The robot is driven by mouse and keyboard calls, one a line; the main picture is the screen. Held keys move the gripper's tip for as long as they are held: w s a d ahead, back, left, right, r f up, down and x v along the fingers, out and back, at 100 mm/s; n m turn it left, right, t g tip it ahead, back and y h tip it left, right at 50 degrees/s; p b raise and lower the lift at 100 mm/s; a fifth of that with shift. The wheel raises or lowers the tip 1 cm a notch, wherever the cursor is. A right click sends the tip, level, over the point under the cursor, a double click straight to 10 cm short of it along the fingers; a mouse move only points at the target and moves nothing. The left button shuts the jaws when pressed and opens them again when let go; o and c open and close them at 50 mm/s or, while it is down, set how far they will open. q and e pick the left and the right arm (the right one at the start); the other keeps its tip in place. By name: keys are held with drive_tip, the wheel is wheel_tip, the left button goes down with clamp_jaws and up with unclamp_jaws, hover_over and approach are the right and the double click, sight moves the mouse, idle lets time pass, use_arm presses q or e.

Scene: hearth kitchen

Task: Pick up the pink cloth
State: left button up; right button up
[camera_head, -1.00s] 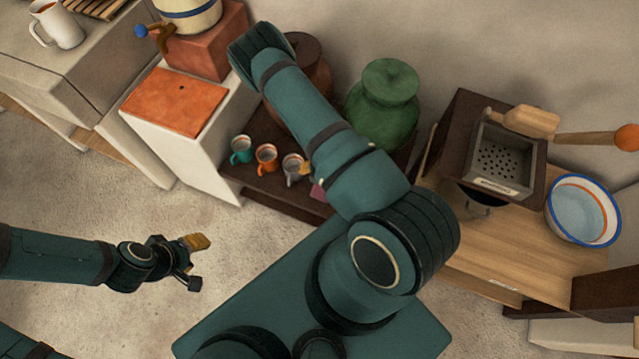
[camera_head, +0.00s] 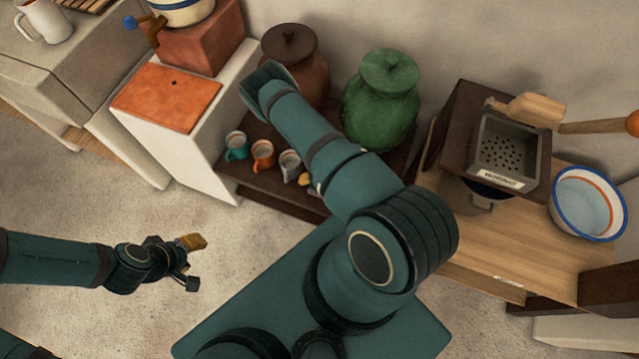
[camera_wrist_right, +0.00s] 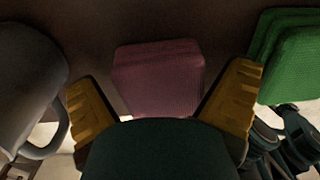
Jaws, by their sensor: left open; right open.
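The pink cloth (camera_wrist_right: 158,75) lies on a dark brown surface in the right wrist view, in front of and between the fingers of my right gripper (camera_wrist_right: 165,108). That gripper is open, with its yellow fingers spread to either side of the cloth. I cannot tell whether they touch it. In the head view my right arm hides the cloth, and only a bit of yellow finger shows beside the mugs. My left gripper (camera_head: 192,262) is open and empty above the bare floor at the left.
A grey mug (camera_wrist_right: 30,85) is close left of my right gripper, and a green folded cloth (camera_wrist_right: 290,55) is close right. Teal (camera_head: 237,146) and orange (camera_head: 262,155) mugs share the low dark shelf (camera_head: 285,196). A green jar (camera_head: 382,105) and a brown jar (camera_head: 312,65) stand behind.

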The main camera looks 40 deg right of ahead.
drive_tip(key=c, duration=1.1)
drive_tip(key=shift+c, duration=0.2)
drive_tip(key=shift+r, duration=0.1)
wheel_tip(320, 180, up, 10)
drive_tip(key=p, duration=0.3)
drive_tip(key=shift+o, duration=1.3)
drive_tip(key=shift+c, duration=0.7)
